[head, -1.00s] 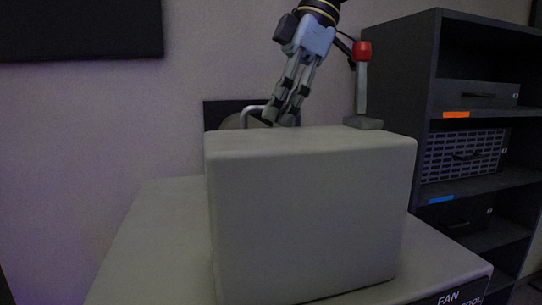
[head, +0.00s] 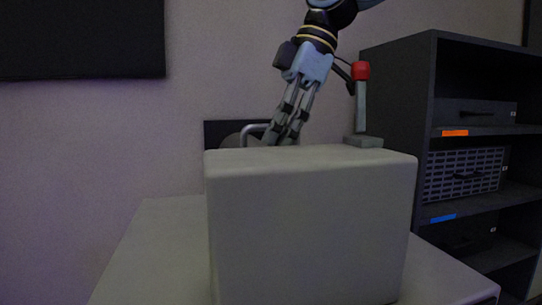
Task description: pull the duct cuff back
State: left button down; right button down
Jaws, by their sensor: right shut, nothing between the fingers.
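My right gripper (head: 283,138) reaches down from the top behind the large pale box. Its fingers are close together and look shut, with nothing seen between them. A rounded grey-brown piece with a light curved handle (head: 254,128), perhaps the duct cuff, shows just left of the fingertips, in front of a dark panel (head: 225,128) on the wall. Its lower part is hidden behind the box. The fingertips are beside the handle; I cannot tell whether they touch it. My left gripper does not show.
The pale box (head: 310,225) stands on a pale unit (head: 160,250) and blocks the view behind it. A lever with a red knob (head: 361,71) stands upright right of my gripper. A dark shelf (head: 395,120) stands at the right. A black panel (head: 80,38) hangs upper left.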

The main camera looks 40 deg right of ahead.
jog(key=shift+w+d, duration=0.1)
jog(key=shift+w, duration=0.15)
dwell(0.6)
jog(key=shift+w+d+p, duration=0.25)
jog(key=shift+w+p, duration=0.15)
jog(key=shift+w+d, duration=0.25)
jog(key=shift+w, duration=0.2)
notch_tip(320, 180, up, 9)
jog(key=s+p, duration=0.1)
jog(key=p, duration=0.2)
jog(key=shift+s+a+p, duration=0.2)
jog(key=shift+a+p, duration=0.2)
dwell(0.8)
